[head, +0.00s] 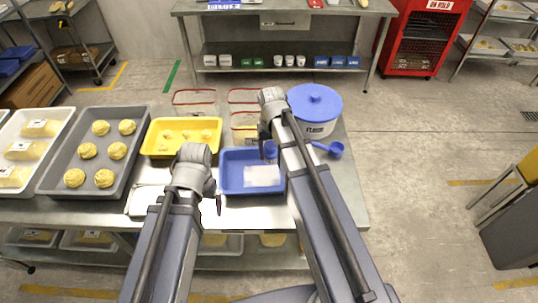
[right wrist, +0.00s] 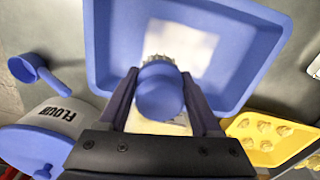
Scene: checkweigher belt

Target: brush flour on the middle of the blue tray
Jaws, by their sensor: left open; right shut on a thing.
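The blue tray (head: 229,182) lies on the steel table; a pale, roughly square patch (head: 262,176) lies flat inside it, towards its right side in the head view. In the right wrist view the tray (right wrist: 112,62) fills the top, with the patch (right wrist: 180,45) near its middle. My right gripper (right wrist: 160,108) is shut on a brush (right wrist: 158,92) with a rounded blue top; grey bristles show just beyond it. The brush is over the tray's near edge in that view; whether it touches is unclear. My left gripper (head: 218,203) is open at the tray's left, mostly hidden by its wrist.
A flour tub (head: 316,128) with a blue lid and a blue scoop (head: 335,149) stand right of the tray. A yellow tray (head: 151,143) with dough pieces is at the left, then a grey tray (head: 60,160) with several dough balls. Red wire frames (head: 194,97) are behind.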

